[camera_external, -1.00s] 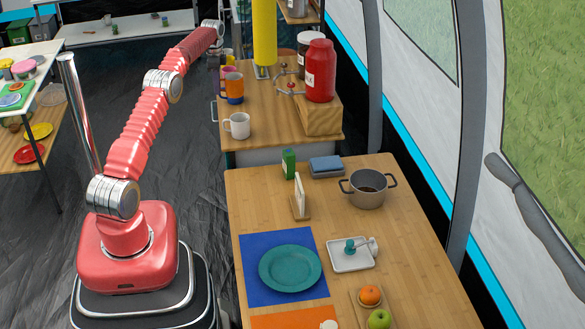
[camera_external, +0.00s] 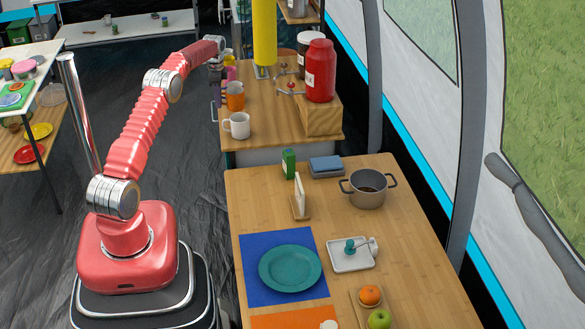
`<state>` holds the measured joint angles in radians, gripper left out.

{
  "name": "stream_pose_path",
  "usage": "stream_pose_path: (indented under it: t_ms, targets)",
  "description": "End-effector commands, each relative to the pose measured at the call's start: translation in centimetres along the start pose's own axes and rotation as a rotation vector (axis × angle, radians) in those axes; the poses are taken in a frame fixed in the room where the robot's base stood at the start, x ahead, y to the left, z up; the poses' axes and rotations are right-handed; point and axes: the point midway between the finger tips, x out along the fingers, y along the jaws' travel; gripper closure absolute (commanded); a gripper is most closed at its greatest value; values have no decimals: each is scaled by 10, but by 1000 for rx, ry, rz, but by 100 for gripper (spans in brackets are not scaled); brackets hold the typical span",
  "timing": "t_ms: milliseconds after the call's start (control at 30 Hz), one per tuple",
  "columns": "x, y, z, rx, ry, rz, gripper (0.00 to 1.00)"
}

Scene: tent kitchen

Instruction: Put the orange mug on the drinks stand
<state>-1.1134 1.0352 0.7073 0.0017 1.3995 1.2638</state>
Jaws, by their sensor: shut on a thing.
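The orange mug (camera_external: 235,96) stands on the far wooden table (camera_external: 275,118), near its left edge and behind a white mug. My gripper (camera_external: 216,88) is at the left edge of that table, just left of the orange mug. It is small and partly lost among the mugs. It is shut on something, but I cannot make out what. A purple mug (camera_external: 229,86) shows partly behind the orange one. I cannot tell which piece is the drinks stand.
A white mug (camera_external: 237,125) stands nearest on the far table. A yellow column (camera_external: 264,32), a red container (camera_external: 320,70) and a wooden block (camera_external: 312,117) stand to the right. The near table holds a pot (camera_external: 367,188) and a teal plate (camera_external: 290,267).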

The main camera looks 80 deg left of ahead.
Motion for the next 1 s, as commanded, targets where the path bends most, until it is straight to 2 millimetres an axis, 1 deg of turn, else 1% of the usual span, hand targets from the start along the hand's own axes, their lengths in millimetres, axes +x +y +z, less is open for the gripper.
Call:
stream_pose_path:
  t_ms: [33,133,233,567,667,800,900,1000]
  targets:
    - [9,1,0,0,-1,3,100]
    - [21,1,0,0,-1,2,100]
    - [25,0,0,0,0,-1,100]
    - [28,0,0,0,0,0,100]
    - [38,1,0,0,-1,2,100]
    - [56,1,0,0,-1,3,100]
    - [62,0,0,0,0,0,100]
    - [63,0,0,0,0,-1,100]
